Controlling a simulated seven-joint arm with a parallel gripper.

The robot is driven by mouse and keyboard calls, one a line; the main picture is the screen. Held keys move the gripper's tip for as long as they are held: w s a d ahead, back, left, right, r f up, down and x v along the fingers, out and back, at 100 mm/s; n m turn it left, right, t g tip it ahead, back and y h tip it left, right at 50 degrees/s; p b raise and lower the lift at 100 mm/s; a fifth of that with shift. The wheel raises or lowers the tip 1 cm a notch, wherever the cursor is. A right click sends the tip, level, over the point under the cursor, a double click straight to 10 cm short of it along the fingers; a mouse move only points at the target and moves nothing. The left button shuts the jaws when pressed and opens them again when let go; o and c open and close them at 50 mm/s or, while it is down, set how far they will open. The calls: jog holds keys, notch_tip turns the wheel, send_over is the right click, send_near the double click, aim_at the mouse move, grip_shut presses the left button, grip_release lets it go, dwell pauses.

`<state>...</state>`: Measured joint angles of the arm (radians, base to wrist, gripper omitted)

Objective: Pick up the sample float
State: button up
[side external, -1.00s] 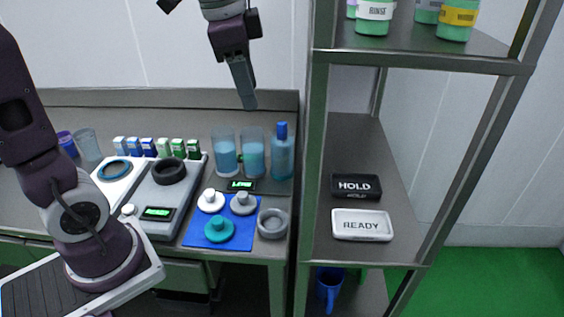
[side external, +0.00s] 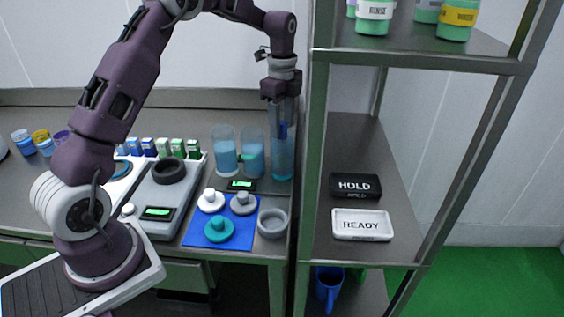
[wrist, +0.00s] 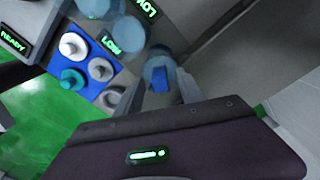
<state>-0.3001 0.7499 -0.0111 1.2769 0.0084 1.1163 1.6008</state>
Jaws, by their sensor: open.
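The sample float appears to be the blue-topped piece (side external: 283,131) standing upright in the right-hand of three clear cylinders of blue liquid (side external: 283,165). In the wrist view its square blue top (wrist: 160,79) shows between the two grey fingers. My gripper (side external: 283,122) points straight down over this cylinder, with its fingers around the float's top. The gripper is open; I cannot tell whether a finger touches the float. My gripper hides part of the float in the side view, and its lower part is hard to make out.
Two more liquid cylinders (side external: 225,157) stand just left. A LOW display (side external: 241,185), a blue mat (side external: 195,236) with white, grey and teal knobbed pieces, and a grey ring (side external: 272,223) lie in front. A metal shelf post (side external: 316,150) rises close on the right.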

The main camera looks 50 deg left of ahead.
grip_shut()
jog(key=shift+r, duration=0.1)
